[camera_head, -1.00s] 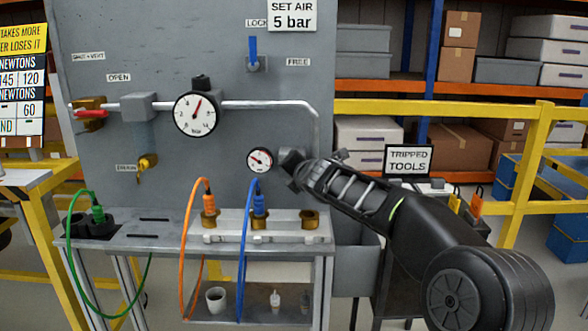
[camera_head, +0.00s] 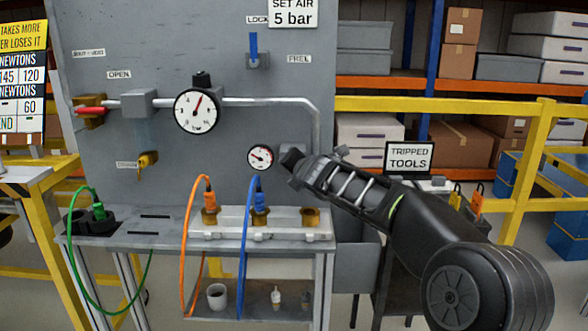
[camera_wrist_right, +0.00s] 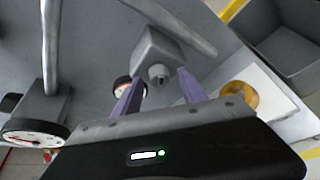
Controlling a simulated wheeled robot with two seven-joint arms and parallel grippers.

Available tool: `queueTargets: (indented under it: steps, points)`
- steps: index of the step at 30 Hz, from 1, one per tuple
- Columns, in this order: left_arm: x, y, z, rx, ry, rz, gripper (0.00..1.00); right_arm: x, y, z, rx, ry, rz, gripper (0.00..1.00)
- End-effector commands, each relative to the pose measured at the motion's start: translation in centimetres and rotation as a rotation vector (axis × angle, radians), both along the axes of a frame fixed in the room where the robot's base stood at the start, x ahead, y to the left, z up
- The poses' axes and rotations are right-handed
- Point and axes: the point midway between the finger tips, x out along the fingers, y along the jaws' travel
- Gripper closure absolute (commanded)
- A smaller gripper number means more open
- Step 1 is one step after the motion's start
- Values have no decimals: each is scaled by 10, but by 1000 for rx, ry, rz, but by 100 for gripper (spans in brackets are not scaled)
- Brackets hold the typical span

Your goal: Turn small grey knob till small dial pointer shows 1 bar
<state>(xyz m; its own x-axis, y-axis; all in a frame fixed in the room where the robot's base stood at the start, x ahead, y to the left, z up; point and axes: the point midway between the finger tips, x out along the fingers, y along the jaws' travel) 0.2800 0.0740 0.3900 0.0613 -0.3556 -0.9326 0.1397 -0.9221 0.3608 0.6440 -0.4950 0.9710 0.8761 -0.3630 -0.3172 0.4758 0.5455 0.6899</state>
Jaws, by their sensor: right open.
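The small dial (camera_head: 260,157) has a white face and dark rim on the grey panel. Its pointer leans to the upper left; the numbers are too small to read. To its right is a grey regulator block (camera_wrist_right: 157,48), which carries the small grey knob (camera_wrist_right: 158,73). My right gripper (camera_wrist_right: 157,85) is open, with its two purple fingers on either side of the knob and gaps visible. In the head view my right gripper (camera_head: 291,163) hides the knob. In the right wrist view a finger partly covers the small dial (camera_wrist_right: 128,86). My left gripper is not in view.
A large gauge (camera_head: 197,111) hangs on the pipe to the left. A blue lever (camera_head: 254,48) is above. Brass fittings with orange and blue hoses (camera_head: 243,230) stand on the bench (camera_head: 160,240) below. A sign reads SET AIR 5 bar (camera_head: 292,13).

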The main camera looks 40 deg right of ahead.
Motion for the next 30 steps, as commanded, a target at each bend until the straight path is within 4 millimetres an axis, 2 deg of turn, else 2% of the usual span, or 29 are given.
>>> queueTargets:
  steps: [5,15,18,30]
  points:
    - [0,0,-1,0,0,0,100,-10,4,5,-1,-2,1,51]
    - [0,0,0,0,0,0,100,-56,23,22,0,-2,0,51]
    - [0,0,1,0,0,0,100,-65,27,24,0,-1,1,51]
    - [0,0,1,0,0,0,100,-68,28,24,0,1,1,51]
